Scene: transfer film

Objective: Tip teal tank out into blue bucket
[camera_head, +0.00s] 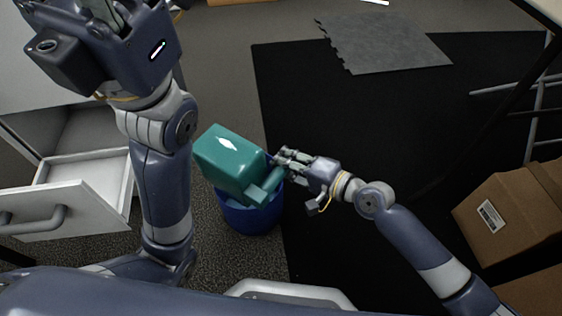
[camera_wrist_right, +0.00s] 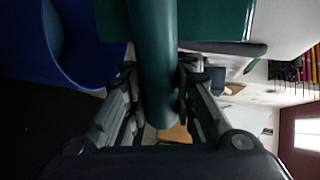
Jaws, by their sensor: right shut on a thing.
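The teal tank (camera_head: 230,160) has a white diamond mark and lies tilted over the blue bucket (camera_head: 250,218) in the head view. My right gripper (camera_head: 281,163) is shut on the tank's handle at its right side. In the right wrist view the teal handle (camera_wrist_right: 153,60) runs between the two fingers, and the blue bucket (camera_wrist_right: 75,70) shows at the left. The tank hides most of the bucket's opening, and I cannot see whether anything flows out. My left gripper (camera_head: 95,8) is raised at the top left, cut by the frame edge; its fingers do not show clearly.
An open white drawer (camera_head: 85,190) stands at the left, beyond my left arm. A black mat (camera_head: 350,120) covers the floor to the right, with a grey tile (camera_head: 385,42) on it. Cardboard boxes (camera_head: 515,215) and a metal frame (camera_head: 540,110) are at the far right.

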